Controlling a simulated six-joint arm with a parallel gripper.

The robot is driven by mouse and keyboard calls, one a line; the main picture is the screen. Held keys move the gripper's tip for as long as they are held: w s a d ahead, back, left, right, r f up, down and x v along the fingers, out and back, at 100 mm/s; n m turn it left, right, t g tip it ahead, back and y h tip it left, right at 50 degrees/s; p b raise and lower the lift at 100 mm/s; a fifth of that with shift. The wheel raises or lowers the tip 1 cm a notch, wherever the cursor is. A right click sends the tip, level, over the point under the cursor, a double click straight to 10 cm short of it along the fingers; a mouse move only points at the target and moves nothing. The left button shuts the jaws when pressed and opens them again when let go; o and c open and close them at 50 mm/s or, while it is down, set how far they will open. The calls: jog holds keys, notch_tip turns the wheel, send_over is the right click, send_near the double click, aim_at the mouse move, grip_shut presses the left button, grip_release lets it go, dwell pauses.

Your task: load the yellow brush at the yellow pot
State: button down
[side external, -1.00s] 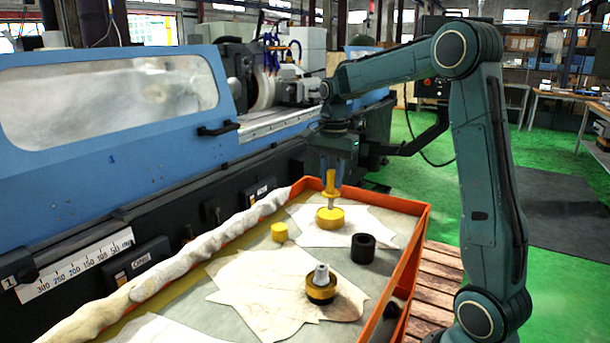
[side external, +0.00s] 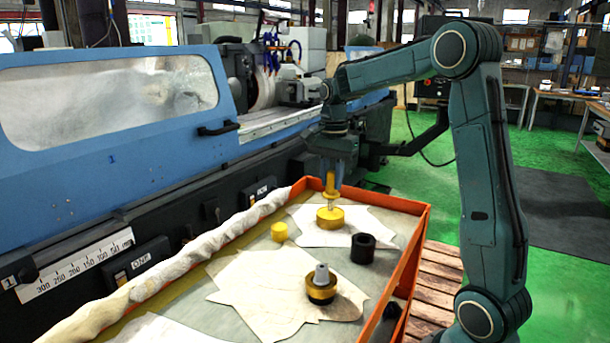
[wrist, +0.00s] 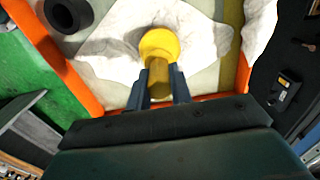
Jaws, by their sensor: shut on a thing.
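The yellow brush (side external: 329,185) is upright in my gripper (side external: 332,176), low over the yellow pot (side external: 330,219). In the wrist view, the fingers of my gripper (wrist: 160,92) sit on either side of the brush's yellow handle (wrist: 158,80). The yellow pot also shows in the wrist view (wrist: 160,40), just beyond the brush. The lower end of the brush meets the pot's top in the side view. I cannot tell whether its tip is inside the pot or just above it.
A small yellow cylinder (side external: 279,232), a black ring-like piece (side external: 363,248) and a dark and gold piece with a grey top (side external: 321,284) stand in the tray. The tray's orange wall (side external: 414,252) runs along the right. The blue grinder (side external: 110,120) stands at left.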

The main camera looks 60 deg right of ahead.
jog(key=shift+f, duration=0.6)
dwell(1.6)
jog(key=shift+r, duration=0.1)
jog(key=shift+r, duration=3.55)
jog(key=w+a+n, duration=0.3)
jog(key=a+n, duration=0.6)
jog(key=a, duration=0.1)
jog(key=w+a+f+n, duration=0.1)
jog(key=w+a+n, duration=0.3)
jog(key=a+n, duration=0.5)
jog(key=shift+w+a, duration=0.3)
jog(key=shift+a, duration=0.35)
